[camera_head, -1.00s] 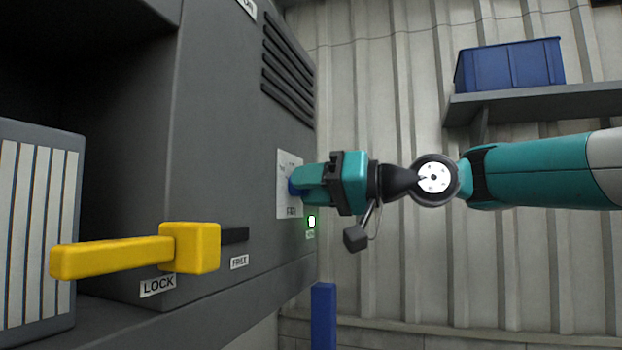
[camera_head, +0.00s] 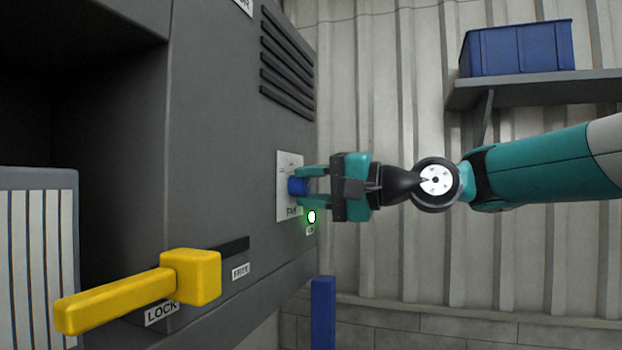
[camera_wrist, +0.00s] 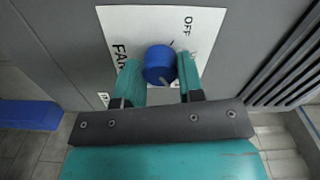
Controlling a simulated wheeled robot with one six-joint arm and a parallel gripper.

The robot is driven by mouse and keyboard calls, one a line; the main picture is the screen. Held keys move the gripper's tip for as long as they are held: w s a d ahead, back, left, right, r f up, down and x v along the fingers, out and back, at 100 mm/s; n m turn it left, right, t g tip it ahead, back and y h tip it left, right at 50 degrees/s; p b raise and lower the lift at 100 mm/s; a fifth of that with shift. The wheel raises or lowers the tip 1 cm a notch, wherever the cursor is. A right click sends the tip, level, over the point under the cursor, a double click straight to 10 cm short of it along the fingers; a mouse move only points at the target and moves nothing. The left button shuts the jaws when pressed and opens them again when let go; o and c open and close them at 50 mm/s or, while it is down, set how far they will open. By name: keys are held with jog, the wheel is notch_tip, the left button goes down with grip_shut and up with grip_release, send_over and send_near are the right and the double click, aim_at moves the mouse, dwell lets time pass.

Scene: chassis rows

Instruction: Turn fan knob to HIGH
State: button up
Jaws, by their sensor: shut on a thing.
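The blue fan knob (camera_head: 297,187) sits on a white label plate (camera_head: 284,207) on the grey chassis face. It also shows in the wrist view (camera_wrist: 159,64). There the plate carries the words FAN and OFF; a small dark mark lies at the knob's upper right edge, toward OFF. Other lettering is partly hidden by a finger, and I cannot read HIGH. My gripper (camera_head: 309,186) is shut on the knob, with one teal finger on each side of it, as the wrist view (camera_wrist: 160,68) shows.
A yellow handle (camera_head: 140,290) juts out at the lower left by the LOCK label. A green light (camera_head: 311,217) glows just below the knob plate. A blue post (camera_head: 323,312) stands below. A blue bin (camera_head: 517,47) rests on a shelf at the upper right.

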jog(key=shift+r+m, duration=0.2)
jog(key=shift+m, duration=0.2)
jog(key=o, duration=0.7)
jog(key=shift+w, duration=0.1)
jog(key=shift+o, duration=1.1)
jog(key=shift+f, duration=0.15)
jog(key=shift+d, duration=0.1)
